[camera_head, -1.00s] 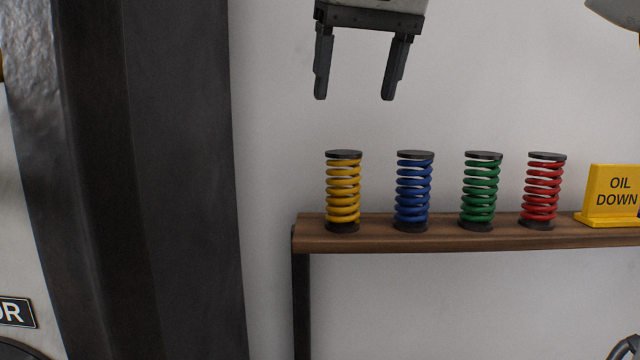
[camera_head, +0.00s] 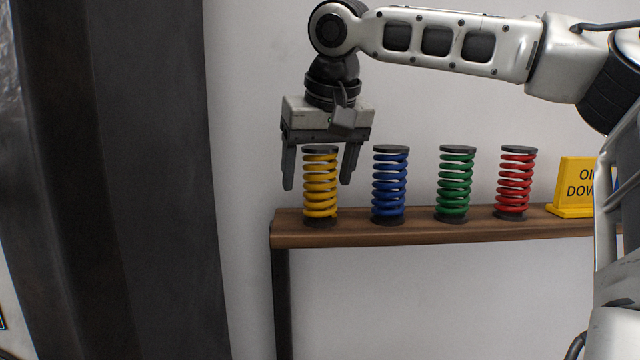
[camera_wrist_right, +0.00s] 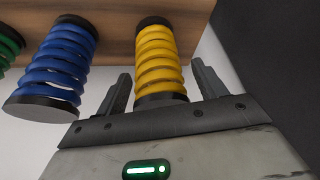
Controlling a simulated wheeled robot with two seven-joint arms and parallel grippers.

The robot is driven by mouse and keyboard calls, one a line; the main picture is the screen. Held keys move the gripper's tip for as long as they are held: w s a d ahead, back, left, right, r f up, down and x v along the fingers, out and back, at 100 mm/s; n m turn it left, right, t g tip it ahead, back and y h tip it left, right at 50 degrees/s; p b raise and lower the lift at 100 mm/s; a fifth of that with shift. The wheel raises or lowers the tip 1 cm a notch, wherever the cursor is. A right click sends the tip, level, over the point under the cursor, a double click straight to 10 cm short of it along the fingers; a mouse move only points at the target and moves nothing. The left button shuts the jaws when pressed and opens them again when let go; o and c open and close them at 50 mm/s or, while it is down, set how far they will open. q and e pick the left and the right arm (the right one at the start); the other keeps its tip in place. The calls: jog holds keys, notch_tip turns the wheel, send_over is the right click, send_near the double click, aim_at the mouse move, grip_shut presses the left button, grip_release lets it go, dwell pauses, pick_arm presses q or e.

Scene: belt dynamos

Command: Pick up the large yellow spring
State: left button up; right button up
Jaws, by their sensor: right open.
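The yellow spring (camera_head: 320,186) stands upright on the left end of a wooden shelf (camera_head: 420,233), with dark end caps. It also shows in the right wrist view (camera_wrist_right: 159,62). My right gripper (camera_head: 317,184) points down over it, open, with one finger to the left of the spring and the other to its right. In the right wrist view the fingers (camera_wrist_right: 158,85) stand on either side of the spring's top part, with gaps visible. The spring still stands on the shelf. My left gripper is not in view.
A blue spring (camera_head: 390,184) stands close to the right of the right finger. A green spring (camera_head: 455,185), a red spring (camera_head: 514,184) and a yellow sign (camera_head: 573,185) follow along the shelf. A dark pillar (camera_head: 120,180) stands at left; pale wall lies behind.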

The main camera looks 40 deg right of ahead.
jog(key=c, duration=1.1)
jog(key=shift+c, duration=0.8)
jog(key=shift+r, duration=0.1)
